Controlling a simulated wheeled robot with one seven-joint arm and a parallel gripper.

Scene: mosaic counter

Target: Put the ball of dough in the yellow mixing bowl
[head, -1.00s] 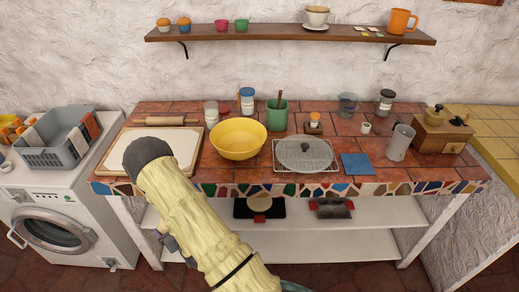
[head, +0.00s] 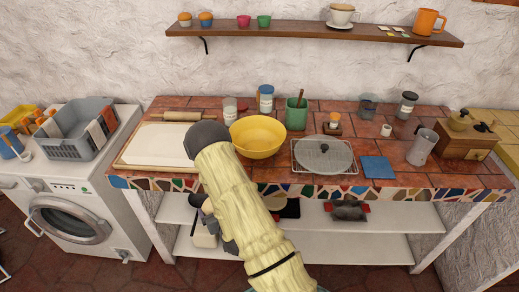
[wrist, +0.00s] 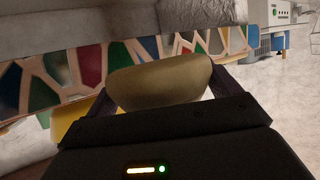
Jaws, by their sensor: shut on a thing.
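The ball of dough (wrist: 160,82) is pale beige and sits between the two fingers of my gripper (wrist: 162,92) in the wrist view; they are shut on it. The yellow mixing bowl (head: 258,138) stands upright on the tiled counter, right of my arm in the head view. Part of a yellow surface, likely the bowl, shows behind my gripper in the wrist view (wrist: 72,118). My gripper is mostly hidden behind my arm in the head view, low in front of the counter edge. The inside bottom of the bowl looks empty.
A pastry board (head: 158,146) lies left of the bowl, with a rolling pin (head: 183,116) behind. A green pot (head: 296,114) and a covered wire rack (head: 324,156) stand to its right. The mosaic counter edge (head: 400,190) is close to my arm. Shelves lie below.

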